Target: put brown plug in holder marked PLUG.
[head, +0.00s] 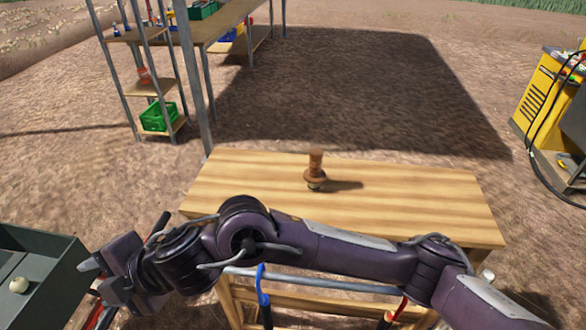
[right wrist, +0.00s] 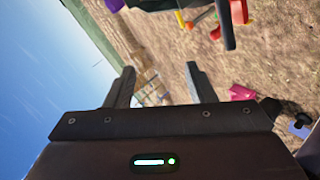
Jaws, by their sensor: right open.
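My right arm crosses the front of the table from the right. Its gripper (head: 92,278) is at the lower left, beside the grey box and well away from the plug. In the right wrist view the two fingers (right wrist: 160,85) are spread apart with nothing between them. I see no holder marked PLUG. My left gripper is not in view.
A grey open box (head: 40,250) at the left holds a pale round thing (head: 19,284). Metal shelving stands behind, with a green crate (head: 158,116) low down. A yellow machine (head: 548,85) with black cables stands at the right. The tabletop around the plug is clear.

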